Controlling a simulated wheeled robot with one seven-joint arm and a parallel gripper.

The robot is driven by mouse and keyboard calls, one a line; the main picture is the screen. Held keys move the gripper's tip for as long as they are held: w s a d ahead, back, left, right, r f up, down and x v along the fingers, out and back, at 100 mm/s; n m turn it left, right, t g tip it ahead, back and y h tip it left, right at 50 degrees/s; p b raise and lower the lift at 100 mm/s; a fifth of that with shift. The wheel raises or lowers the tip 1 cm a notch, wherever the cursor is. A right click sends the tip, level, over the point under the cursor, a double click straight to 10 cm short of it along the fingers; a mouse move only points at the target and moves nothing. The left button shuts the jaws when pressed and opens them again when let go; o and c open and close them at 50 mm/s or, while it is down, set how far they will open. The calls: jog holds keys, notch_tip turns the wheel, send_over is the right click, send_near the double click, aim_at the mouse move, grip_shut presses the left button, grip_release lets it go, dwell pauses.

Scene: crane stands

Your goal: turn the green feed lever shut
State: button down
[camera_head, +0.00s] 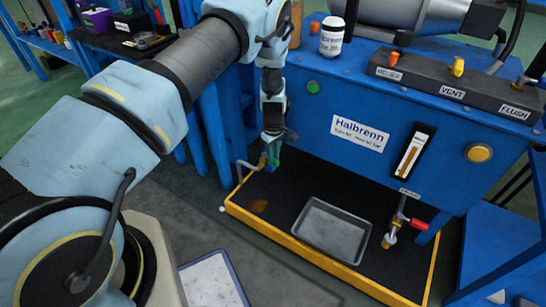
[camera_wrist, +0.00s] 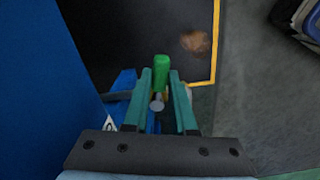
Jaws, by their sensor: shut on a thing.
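The green feed lever (camera_wrist: 161,73) shows in the wrist view as a short green handle between my gripper's two teal fingers, with a round grey metal end (camera_wrist: 157,102) near it. My gripper (camera_wrist: 160,88) is shut on the lever. In the head view my gripper (camera_head: 272,155) points down at the left end of the blue Halbrenn machine (camera_head: 320,105), beside a bent grey pipe. There the lever is hard to tell apart from the fingers.
A black drip tray with a yellow rim (camera_head: 300,262) lies below, holding a grey metal pan (camera_head: 331,229) and a brown stain. A red-handled valve (camera_head: 418,224) hangs at the right. A white bottle (camera_head: 332,37) stands on top.

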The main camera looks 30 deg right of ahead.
jog(key=c, duration=0.7)
grip_release()
notch_tip(320, 180, up, 11)
jog(key=shift+f+p, duration=0.1)
jog(key=shift+p, duration=0.75)
